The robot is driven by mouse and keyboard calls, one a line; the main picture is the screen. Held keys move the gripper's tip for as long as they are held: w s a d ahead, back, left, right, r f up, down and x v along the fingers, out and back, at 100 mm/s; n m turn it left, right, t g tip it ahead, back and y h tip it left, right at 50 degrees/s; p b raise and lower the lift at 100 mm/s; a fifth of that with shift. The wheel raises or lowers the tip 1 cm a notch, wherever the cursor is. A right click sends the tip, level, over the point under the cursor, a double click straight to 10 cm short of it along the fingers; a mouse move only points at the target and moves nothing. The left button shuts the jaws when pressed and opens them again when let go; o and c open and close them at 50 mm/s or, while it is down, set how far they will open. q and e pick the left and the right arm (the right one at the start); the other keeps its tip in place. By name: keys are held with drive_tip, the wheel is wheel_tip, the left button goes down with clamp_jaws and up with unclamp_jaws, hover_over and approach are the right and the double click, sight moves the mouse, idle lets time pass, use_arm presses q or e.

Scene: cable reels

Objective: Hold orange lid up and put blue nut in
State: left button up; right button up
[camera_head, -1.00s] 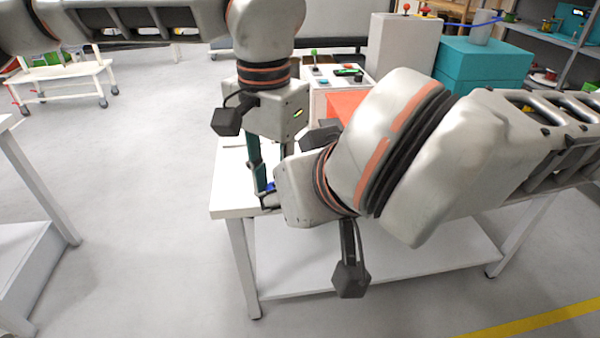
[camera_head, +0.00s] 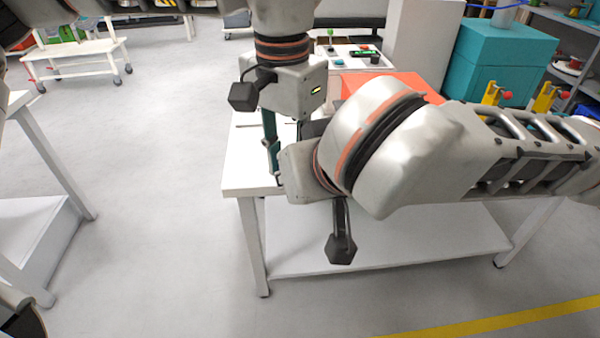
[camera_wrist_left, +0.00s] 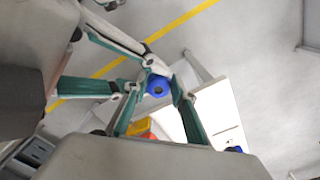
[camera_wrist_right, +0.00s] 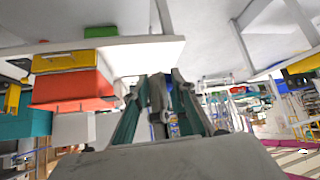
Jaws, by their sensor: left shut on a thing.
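My left gripper (camera_wrist_left: 163,76) is shut on a blue nut (camera_wrist_left: 157,86), which shows between its fingertips in the left wrist view. In the head view the left gripper (camera_head: 271,150) points down over the left end of the white table, and the nut does not show clearly there. My right gripper (camera_wrist_right: 159,82) is near it, mostly hidden behind its own wrist in the head view. In the right wrist view its fingers overlap grey parts, so their gap is unclear. An orange surface (camera_head: 408,82), possibly the lid, lies on the table behind the right arm.
The white table (camera_head: 247,165) has a bare left end. A control box (camera_head: 350,55) with buttons and a teal block (camera_head: 505,60) stand behind. The right wrist view shows a yellow container (camera_wrist_right: 65,60) by a red-orange box (camera_wrist_right: 72,90). Another blue piece (camera_wrist_left: 234,149) shows in the left wrist view.

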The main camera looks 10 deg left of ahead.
use_arm(q)
drive_tip(key=o, duration=0.8)
drive_tip(key=shift+a+f, duration=0.1)
drive_tip(key=shift+a, duration=0.05)
